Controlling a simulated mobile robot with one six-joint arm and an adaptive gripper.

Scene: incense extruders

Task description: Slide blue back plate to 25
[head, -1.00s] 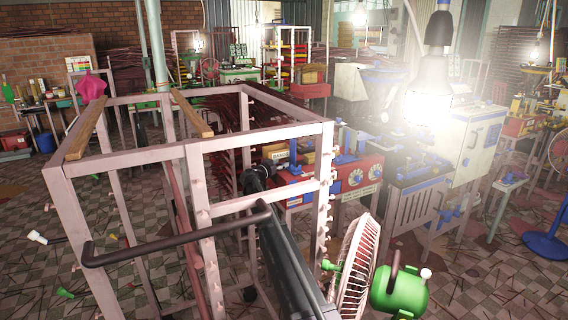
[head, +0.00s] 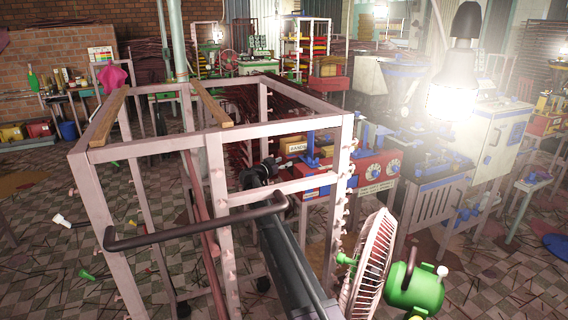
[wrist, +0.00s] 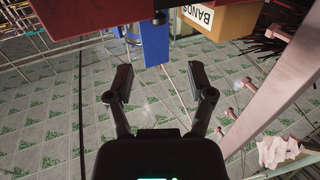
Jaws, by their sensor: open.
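In the wrist view my gripper (wrist: 161,78) is open, with empty space between its two dark fingers. A blue plate-like part (wrist: 155,42) stands just beyond the fingers, apart from them. In the head view a red machine (head: 345,178) with white-and-blue dials carries several blue upright parts (head: 312,150). I cannot tell which of them is the back plate, nor read any scale marked 25. My dark arm reaches toward the machine's left end, and the gripper's fingers are too small to make out there.
A pale metal rack (head: 218,190) stands close in front, with its posts beside my arm. A green fan (head: 410,284) is at the lower right. A box marked BANDS (wrist: 215,20) sits right of the blue part. A pinkish post (wrist: 265,80) stands right of my gripper.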

